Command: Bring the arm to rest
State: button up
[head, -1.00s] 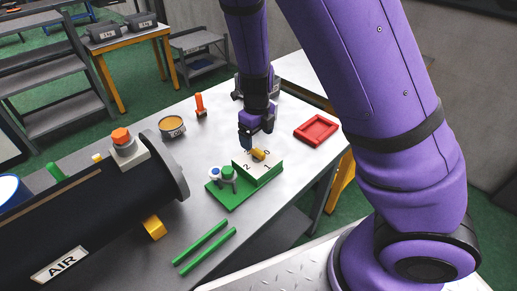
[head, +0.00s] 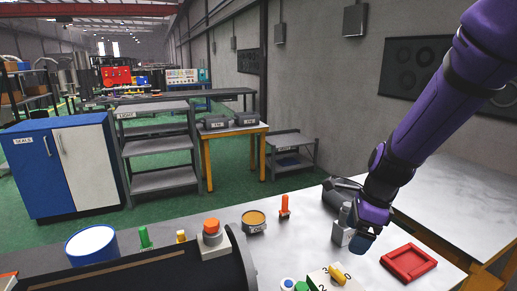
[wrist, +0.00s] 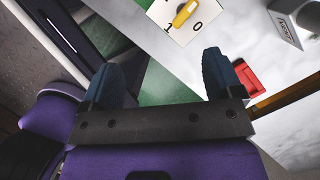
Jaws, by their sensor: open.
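My gripper (head: 364,243) hangs at the end of my purple arm, above the grey table (head: 205,262) at its right part. In the wrist view my gripper (wrist: 170,75) shows two dark blue fingers spread apart with nothing between them. A white panel with a yellow knob (wrist: 184,14) and printed numbers lies beyond the fingertips, apart from them. The same yellow knob (head: 337,274) shows at the bottom of the head view, left of my gripper. The lower part of its stand is cut off by the frame edge.
A red tray (head: 408,262) lies right of my gripper. A grey device (head: 341,225) stands close behind it. A tin (head: 253,221) and an orange-handled piece (head: 284,206) stand further left. Shelves (head: 158,150) stand beyond.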

jog(key=s+d+r+n+t+h, duration=0.1)
jog(key=s+d+r+n, duration=0.3)
jog(key=s+r+n, duration=0.5)
jog(key=s+d+r+n+t+h, duration=0.1)
jog(key=s+d+r+n+t, duration=0.2)
jog(key=s+r+n, duration=0.6)
jog(key=r+n, duration=0.1)
jog(key=n, duration=0.2)
jog(key=shift+s+d+t+h, duration=0.3)
jog(key=shift+d+t+h, duration=0.05)
jog(key=shift+t+h, duration=0.05)
